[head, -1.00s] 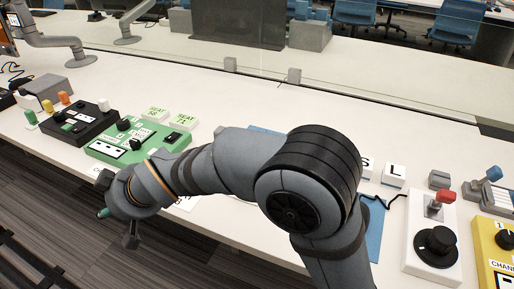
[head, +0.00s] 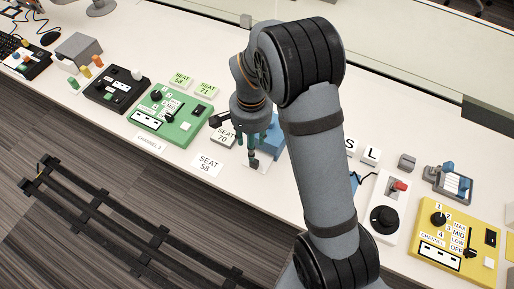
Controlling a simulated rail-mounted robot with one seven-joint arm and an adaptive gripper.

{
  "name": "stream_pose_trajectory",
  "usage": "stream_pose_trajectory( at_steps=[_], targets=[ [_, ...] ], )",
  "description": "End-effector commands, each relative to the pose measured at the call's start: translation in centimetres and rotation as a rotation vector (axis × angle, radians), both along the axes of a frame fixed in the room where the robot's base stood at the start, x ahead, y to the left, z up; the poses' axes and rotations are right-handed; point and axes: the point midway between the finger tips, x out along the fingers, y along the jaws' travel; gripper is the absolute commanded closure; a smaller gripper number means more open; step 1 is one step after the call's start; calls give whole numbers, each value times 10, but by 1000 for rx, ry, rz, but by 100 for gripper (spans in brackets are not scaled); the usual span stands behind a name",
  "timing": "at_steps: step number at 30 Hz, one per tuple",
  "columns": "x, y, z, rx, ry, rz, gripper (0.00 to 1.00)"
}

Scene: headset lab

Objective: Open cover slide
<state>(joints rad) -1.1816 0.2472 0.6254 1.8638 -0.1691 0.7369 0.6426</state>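My gripper (head: 236,140) points down over the front part of the table, left of the middle in the head view. Its dark fingers look spread apart, with nothing seen between them. A blue object (head: 274,142) lies right beside and partly behind the gripper; my arm hides much of it. I cannot make out a cover slide for certain, nor whether the gripper touches the blue object. A grey frame with blue parts (head: 455,183) stands at the right, well away from the gripper.
A green control box (head: 186,128) and a black box (head: 118,92) stand to the left. A white box with a black knob (head: 386,208) and a yellow box (head: 452,225) stand to the right.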

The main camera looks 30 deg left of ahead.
Motion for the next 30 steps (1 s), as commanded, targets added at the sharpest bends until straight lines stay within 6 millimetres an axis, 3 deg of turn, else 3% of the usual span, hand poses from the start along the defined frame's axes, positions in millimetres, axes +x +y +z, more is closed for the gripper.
stream_pose_trajectory(
  at_steps=[5, 19, 30],
  targets=[
    [3, -12, -10, -29, 4, 7, 59],
    [4, -11, -88, -25, 3, 7, 59],
    [4, -10, -101, -22, 0, 7, 59]
  ],
)
